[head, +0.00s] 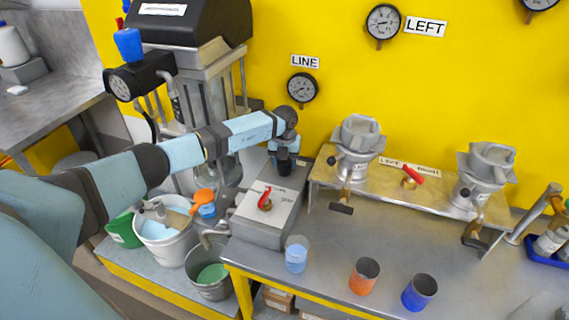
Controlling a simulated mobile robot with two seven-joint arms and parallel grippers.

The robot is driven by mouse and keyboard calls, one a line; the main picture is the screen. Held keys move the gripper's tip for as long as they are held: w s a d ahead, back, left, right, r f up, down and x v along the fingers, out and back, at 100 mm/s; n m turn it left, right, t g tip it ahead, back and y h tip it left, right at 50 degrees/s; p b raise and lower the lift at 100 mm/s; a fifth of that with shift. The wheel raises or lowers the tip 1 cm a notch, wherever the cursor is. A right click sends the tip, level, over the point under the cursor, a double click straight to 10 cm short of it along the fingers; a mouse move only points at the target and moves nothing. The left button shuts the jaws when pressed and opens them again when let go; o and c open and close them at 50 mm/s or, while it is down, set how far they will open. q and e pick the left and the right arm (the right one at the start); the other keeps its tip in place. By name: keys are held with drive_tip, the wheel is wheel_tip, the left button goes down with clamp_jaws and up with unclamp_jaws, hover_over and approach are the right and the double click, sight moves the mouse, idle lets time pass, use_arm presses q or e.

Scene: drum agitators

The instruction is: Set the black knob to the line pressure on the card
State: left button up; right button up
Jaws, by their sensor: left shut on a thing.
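My left gripper (284,166) reaches down over the back of the grey metal box (262,228). It is shut on the black knob there, and its fingers hide most or all of the knob. The LINE gauge (302,88) hangs on the yellow wall behind, under its LINE sign (305,62). Its needle is too small to read. A red lever (265,198) sits on the light top plate of the box, in front of the gripper. I cannot make out a card with a pressure value. My right gripper is not in view.
A clear cup (296,254), an orange cup (364,276) and a blue cup (420,292) stand on the bench front. A raised metal shelf (405,186) with two pots is to the right. Buckets (165,236) stand at lower left. The LEFT gauge (383,22) is higher up.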

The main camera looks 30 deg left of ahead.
use_arm(q)
drive_tip(key=m+b, duration=0.1)
drive_tip(key=m, duration=0.2)
drive_tip(key=shift+m+b, duration=0.3)
drive_tip(key=shift+b, duration=0.1)
drive_tip(key=m+b, duration=0.1)
drive_tip(key=m, duration=0.1)
drive_tip(key=shift+m, duration=0.4)
drive_tip(key=shift+m+b, duration=0.6)
drive_tip(key=shift+m, duration=0.3)
drive_tip(key=m+b, duration=0.1)
drive_tip(key=m, duration=0.2)
drive_tip(key=shift+m+b, duration=0.3)
drive_tip(key=shift+m, duration=0.1)
drive_tip(key=shift+m+b, duration=0.3)
drive_tip(key=shift+m, duration=0.5)
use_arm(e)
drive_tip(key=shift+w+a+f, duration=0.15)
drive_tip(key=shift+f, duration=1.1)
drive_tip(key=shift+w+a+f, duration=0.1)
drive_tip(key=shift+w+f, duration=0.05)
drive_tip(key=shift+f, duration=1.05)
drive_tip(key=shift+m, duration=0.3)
use_arm(q)
drive_tip(key=o, duration=0.9)
